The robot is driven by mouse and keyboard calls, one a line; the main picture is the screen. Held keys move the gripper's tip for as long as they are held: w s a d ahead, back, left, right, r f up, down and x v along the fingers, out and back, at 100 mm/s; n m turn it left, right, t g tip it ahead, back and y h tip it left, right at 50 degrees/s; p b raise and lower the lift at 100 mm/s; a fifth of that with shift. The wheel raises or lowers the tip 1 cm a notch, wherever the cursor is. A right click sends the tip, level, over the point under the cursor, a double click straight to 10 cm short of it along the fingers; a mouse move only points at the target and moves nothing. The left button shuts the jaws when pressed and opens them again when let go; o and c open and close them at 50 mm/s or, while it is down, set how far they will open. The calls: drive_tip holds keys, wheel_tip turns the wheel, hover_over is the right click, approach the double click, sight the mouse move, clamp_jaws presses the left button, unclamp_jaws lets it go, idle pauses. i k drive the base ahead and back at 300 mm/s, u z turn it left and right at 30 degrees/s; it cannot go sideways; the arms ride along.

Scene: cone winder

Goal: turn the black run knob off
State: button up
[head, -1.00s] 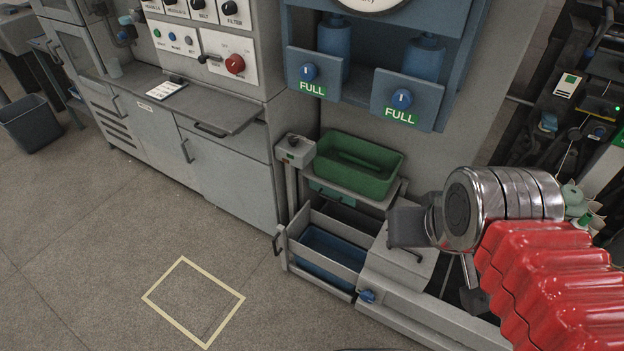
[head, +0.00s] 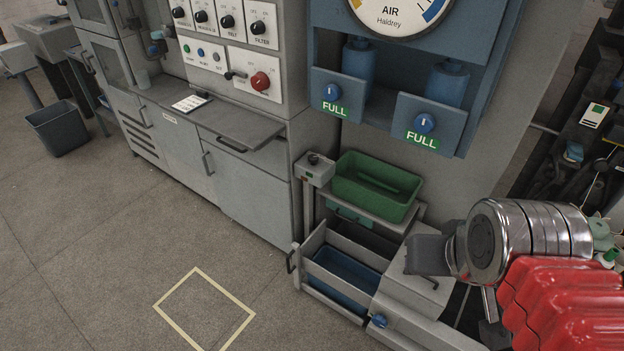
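A black knob (head: 313,159) sits on top of a small grey box on a post, left of the green bin. Several other black knobs (head: 227,22) are on the upper control panel; their labels are too small to read fully, and I cannot tell which knob is the run knob. My gripper (head: 430,256) is at the right, in front of the grey machine base, to the right of the post box and well apart from it. Its dark grey end points left. My wrist partly hides its fingers, so their opening is unclear. Nothing held is visible.
A green bin (head: 376,187) stands above an open drawer (head: 323,305). Blue knobs (head: 424,123) sit beside FULL labels. The floor at left is clear around a yellow square (head: 244,322).

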sight(313, 159)
drive_tip(key=u, duration=1.45)
drive_tip(key=i, duration=0.75)
drive_tip(key=u, duration=0.85)
